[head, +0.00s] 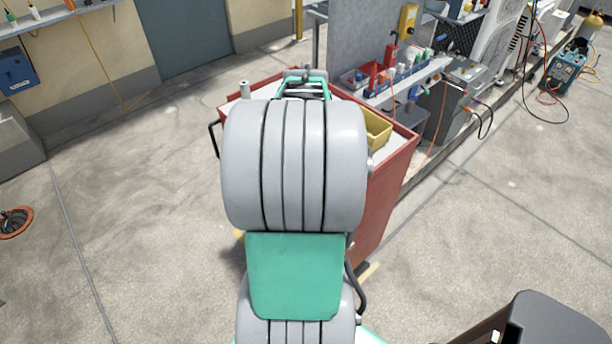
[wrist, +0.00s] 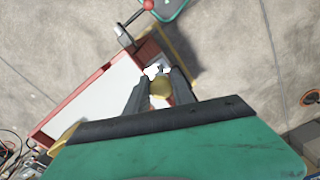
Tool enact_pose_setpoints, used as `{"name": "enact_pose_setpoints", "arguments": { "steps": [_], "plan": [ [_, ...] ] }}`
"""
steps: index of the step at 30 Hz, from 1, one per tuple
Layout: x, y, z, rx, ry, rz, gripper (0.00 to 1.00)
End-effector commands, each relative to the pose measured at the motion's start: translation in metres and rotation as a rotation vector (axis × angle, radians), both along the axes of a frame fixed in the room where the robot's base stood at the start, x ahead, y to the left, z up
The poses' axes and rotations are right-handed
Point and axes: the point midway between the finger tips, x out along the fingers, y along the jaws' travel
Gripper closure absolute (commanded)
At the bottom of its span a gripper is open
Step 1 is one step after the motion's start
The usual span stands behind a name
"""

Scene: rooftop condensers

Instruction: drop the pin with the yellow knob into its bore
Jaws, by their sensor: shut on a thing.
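My gripper (wrist: 160,75) is shut on the yellow knob (wrist: 160,89), which sits between its two dark fingers in the wrist view. The pin's shank is hidden behind the knob and fingers, so I cannot tell how far it is from any hole. The bore is not identifiable in either view. The fingers are over the edge area of a red cart with a pale top (wrist: 92,100). In the head view my own arm covers the fingers, the knob and the middle of the cart (head: 386,210).
A red-knobbed lever (wrist: 148,5) shows at the top of the wrist view. A cluttered bench (head: 405,88) lies behind right.

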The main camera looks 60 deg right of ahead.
Motion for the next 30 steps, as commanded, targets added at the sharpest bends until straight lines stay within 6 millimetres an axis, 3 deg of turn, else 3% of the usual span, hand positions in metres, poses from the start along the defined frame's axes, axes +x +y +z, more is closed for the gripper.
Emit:
{"name": "enact_pose_setpoints", "arguments": {
  "steps": [30],
  "plan": [
    [0.000,0.000,-0.026,0.000,0.000,0.000,1.00]
  ]
}}
